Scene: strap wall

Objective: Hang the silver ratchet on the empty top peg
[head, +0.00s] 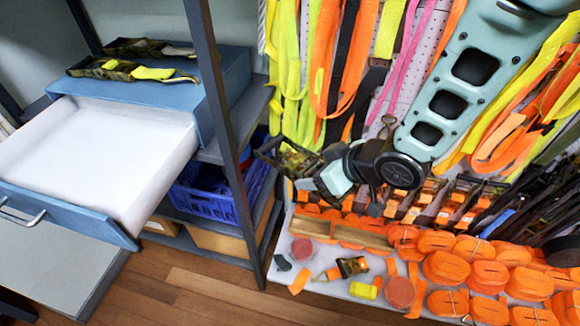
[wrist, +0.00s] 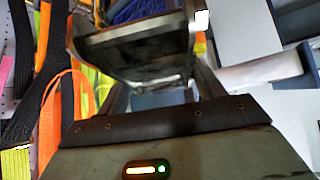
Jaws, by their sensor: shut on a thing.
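My gripper (head: 308,172) is shut on a ratchet (head: 283,155), a dark metal frame with greyish and brownish parts, held in the air left of the hanging straps. In the wrist view the ratchet (wrist: 135,42) fills the top middle, dark with a paler metal edge, between the fingers of my gripper (wrist: 155,92). Whether it is the silver one is hard to tell from its shaded colour. The strap wall (head: 430,40) shows a little white perforated board between straps. I cannot make out an empty top peg; my arm covers part of the wall.
An open, empty white drawer (head: 95,160) juts out at left. Two ratchets lie on the blue cabinet (head: 235,75). A dark shelf post (head: 222,130) stands between cabinet and wall. Below are a blue crate (head: 205,200) and several orange strap rolls (head: 452,268).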

